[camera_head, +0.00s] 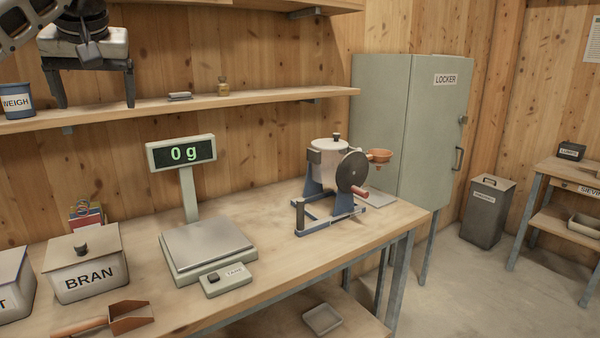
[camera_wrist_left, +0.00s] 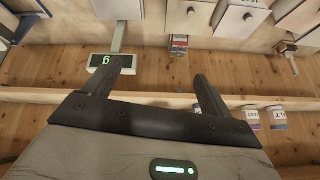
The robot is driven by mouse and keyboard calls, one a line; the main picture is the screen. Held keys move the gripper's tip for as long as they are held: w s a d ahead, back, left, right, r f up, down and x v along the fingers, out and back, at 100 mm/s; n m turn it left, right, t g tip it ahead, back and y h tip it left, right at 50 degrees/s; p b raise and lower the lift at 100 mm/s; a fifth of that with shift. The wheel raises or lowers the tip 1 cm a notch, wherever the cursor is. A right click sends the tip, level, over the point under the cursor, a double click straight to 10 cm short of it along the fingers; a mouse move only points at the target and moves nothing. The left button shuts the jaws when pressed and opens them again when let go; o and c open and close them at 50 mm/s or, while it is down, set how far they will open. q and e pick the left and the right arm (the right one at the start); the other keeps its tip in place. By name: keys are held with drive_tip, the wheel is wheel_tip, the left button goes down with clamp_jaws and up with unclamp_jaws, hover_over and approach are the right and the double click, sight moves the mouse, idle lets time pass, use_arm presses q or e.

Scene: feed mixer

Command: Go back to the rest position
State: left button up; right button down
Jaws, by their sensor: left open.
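My left gripper (camera_head: 95,98) hangs at the upper left of the head view, in front of the wall shelf. Its pale body is on top and its two dark fingers point down, spread wide with nothing between them. In the left wrist view the gripper (camera_wrist_left: 161,68) also shows with its fingers apart and empty, and the scene appears upside down. My right gripper is in neither view.
On the bench are a scale (camera_head: 207,245) reading 0 g, a BRAN bin (camera_head: 88,268), a scoop (camera_head: 128,318) and a hand-cranked mixer (camera_head: 328,165).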

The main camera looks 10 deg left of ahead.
use_arm(q)
drive_tip(key=w+d+f+m+h, duration=0.1)
drive_tip(key=w+d+f+m, duration=0.3)
drive_tip(key=f, duration=0.5)
drive_tip(key=w+d+f+m+h, duration=0.1)
drive_tip(key=w+d+f, duration=0.2)
drive_tip(key=d+f, duration=0.5)
drive_tip(key=s+d+f+m+t+h, duration=0.1)
drive_tip(key=d+f, duration=0.3)
drive_tip(key=f, duration=0.3)
drive_tip(key=s+d+f+m+h, duration=0.15)
drive_tip(key=d+f, duration=0.25)
drive_tip(key=f, duration=0.4)
drive_tip(key=s+d+f+m+t+h, duration=0.1)
drive_tip(key=d+f+m+h, duration=0.1)
drive_tip(key=d+f, duration=0.35)
drive_tip(key=s+d+f+h, duration=0.1)
drive_tip(key=s+d+f, duration=0.1)
drive_tip(key=s+f, duration=0.45)
drive_tip(key=s+d+f+h, duration=0.25)
drive_tip(key=s+f, duration=0.25)
drive_tip(key=f, duration=0.3)
drive_tip(key=s+a+f+t+y, duration=0.1)
drive_tip(key=s+a+f, duration=0.2)
drive_tip(key=s, duration=0.6)
drive_tip(key=s+a+f+t+y, duration=0.2)
drive_tip(key=s+a+f, duration=0.1)
drive_tip(key=s, duration=0.7)
drive_tip(key=shift+a+n, duration=0.45)
drive_tip(key=shift+a, duration=0.05)
